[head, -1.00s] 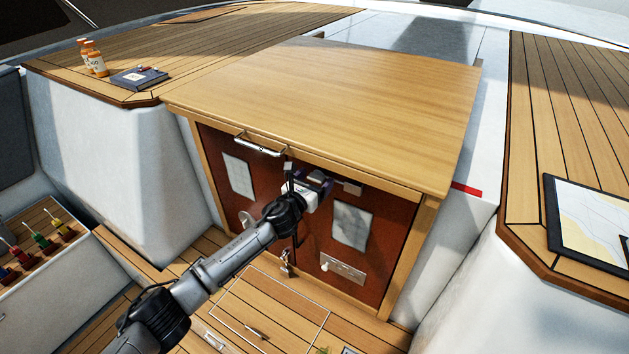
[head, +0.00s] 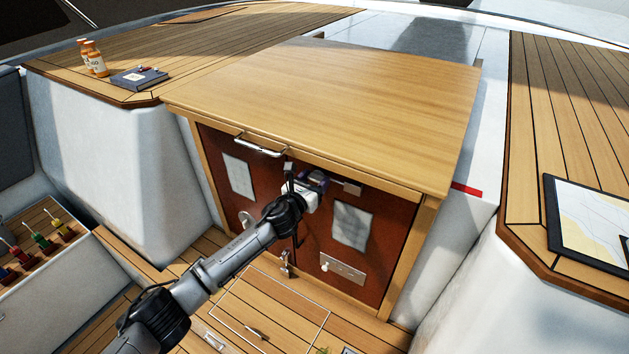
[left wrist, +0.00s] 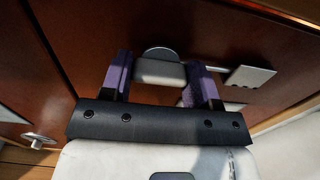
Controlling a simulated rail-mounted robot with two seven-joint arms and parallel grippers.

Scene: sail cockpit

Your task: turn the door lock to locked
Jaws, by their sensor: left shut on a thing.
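The door lock is a grey turn knob (left wrist: 158,72) on a round metal plate (left wrist: 160,53) on the red-brown door, seen in the left wrist view. A thin rod runs right from the knob towards a metal plate (left wrist: 250,77), which also shows in the head view (head: 352,188). My left gripper (left wrist: 161,74) has purple finger pads on either side of the knob and is shut on it. In the head view my left gripper (head: 316,180) is at the upper part of the doors, hiding most of the lock. My right gripper is not in view.
A wooden hatch top (head: 340,110) overhangs the doors, with a metal handle (head: 258,146) at its front edge. A lower metal fitting (head: 343,268) is on the right door.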

